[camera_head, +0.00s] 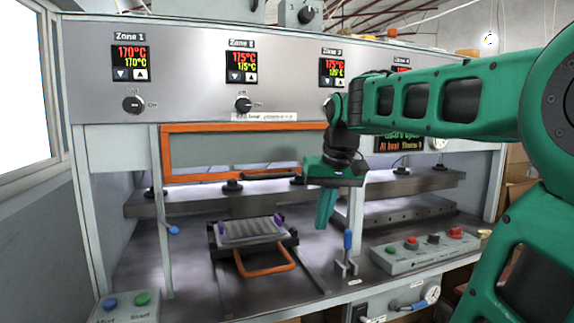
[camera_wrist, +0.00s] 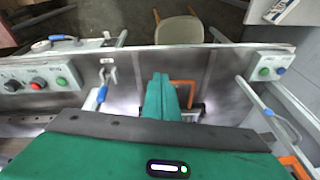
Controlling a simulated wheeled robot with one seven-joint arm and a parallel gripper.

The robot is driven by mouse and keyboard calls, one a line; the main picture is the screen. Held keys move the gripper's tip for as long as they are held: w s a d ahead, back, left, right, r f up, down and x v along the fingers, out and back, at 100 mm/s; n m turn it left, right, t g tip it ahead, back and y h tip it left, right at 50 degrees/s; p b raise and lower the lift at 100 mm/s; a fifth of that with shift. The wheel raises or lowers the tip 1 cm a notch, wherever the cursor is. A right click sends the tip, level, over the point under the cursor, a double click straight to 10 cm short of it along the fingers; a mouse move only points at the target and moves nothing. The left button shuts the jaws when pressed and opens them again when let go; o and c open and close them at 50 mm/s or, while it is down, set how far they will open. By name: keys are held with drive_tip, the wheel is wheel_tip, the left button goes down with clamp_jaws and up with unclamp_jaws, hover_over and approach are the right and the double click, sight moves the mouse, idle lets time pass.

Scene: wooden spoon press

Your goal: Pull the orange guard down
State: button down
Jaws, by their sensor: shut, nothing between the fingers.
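The orange guard (camera_head: 240,128) is an orange frame around a grey panel, below the control panel on the left side of the press. It is raised, with the space over the bed open below it. A dark horizontal bar (camera_head: 270,175) shows at its lower edge. My gripper (camera_head: 325,218) points down, just right of the guard's lower right corner, which my wrist partly hides. The fingers are together and empty. In the wrist view the closed green fingers (camera_wrist: 161,95) point at the press bed, and an orange piece (camera_wrist: 293,163), probably the guard, shows at the lower right.
Below the guard sits a tray (camera_head: 250,230) with an orange handle (camera_head: 268,268). A blue-handled lever (camera_head: 347,245) stands close to the right of my fingers. A button box (camera_head: 425,250) is at the right and another (camera_head: 128,305) at the front left.

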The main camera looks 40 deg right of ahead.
sight(269, 152)
drive_tip(key=w+d+r+n+t, duration=0.1)
drive_tip(key=w+r, duration=0.3)
drive_tip(key=r, duration=0.3)
drive_tip(key=w+r+t+h, duration=0.1)
drive_tip(key=w+r, duration=0.4)
drive_tip(key=r, duration=0.3)
drive_tip(key=w+d+r+n+t, duration=0.1)
drive_tip(key=w+r, duration=0.3)
drive_tip(key=r, duration=0.3)
drive_tip(key=x, duration=0.9)
drive_tip(key=shift+w+d+r, duration=0.1)
drive_tip(key=shift+w+d, duration=0.05)
drive_tip(key=shift+d, duration=0.05)
drive_tip(key=f, duration=0.3)
drive_tip(key=shift+s, duration=0.2)
drive_tip(key=shift+f, duration=0.6)
